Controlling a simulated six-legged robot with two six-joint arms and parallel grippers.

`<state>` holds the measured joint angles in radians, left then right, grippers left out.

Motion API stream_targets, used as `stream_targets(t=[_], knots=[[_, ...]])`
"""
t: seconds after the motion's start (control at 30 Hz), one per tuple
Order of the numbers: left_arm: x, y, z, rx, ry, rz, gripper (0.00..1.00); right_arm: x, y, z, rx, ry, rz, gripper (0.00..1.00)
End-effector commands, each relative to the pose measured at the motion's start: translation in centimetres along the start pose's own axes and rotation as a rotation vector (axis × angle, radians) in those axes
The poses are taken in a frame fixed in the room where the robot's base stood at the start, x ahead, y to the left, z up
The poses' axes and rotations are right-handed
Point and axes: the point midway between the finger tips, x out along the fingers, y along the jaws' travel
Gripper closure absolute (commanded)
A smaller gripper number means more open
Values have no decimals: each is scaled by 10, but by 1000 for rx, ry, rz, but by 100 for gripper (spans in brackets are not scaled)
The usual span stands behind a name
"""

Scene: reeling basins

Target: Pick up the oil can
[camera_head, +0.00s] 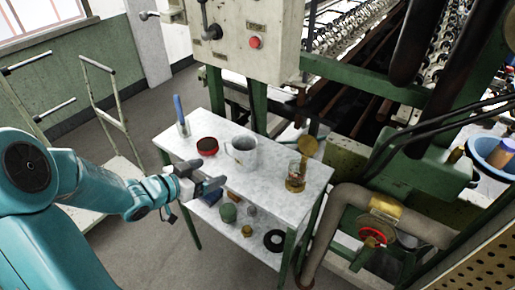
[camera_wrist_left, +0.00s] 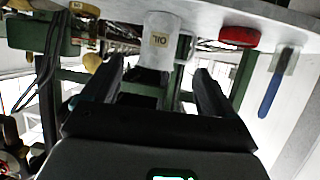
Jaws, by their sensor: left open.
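The oil can (camera_head: 242,152) is a pale grey-white, cylindrical vessel. It stands upright near the middle of the pale-topped table (camera_head: 215,172). My right gripper is in neither view.
A red tin (camera_head: 207,147) stands just left of the can, with a blue-handled tool (camera_head: 181,113) beyond it. An amber glass jar (camera_head: 295,180) stands to the right. A lower shelf holds a green object (camera_head: 228,213) and a black ring (camera_head: 273,241). Green machinery rises behind.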

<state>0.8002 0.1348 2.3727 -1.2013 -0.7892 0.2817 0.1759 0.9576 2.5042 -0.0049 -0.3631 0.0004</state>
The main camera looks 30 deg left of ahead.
Motion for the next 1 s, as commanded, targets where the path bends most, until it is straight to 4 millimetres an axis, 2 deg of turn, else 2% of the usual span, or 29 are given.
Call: stream_targets(t=[0.07, 0.17, 0.5, 0.77, 1.0], knots=[[-3, -2, -1, 8, 4, -3, 13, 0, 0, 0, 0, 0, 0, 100], [9, -3, 0, 9, 5, -1, 13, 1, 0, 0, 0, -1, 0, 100], [81, -3, 1, 7, 3, -3, 13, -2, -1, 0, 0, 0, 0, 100], [106, -2, -2, 8, 4, -3, 13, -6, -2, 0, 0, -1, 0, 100], [145, -1, -8, 8, 3, -2, 13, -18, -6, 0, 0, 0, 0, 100]])
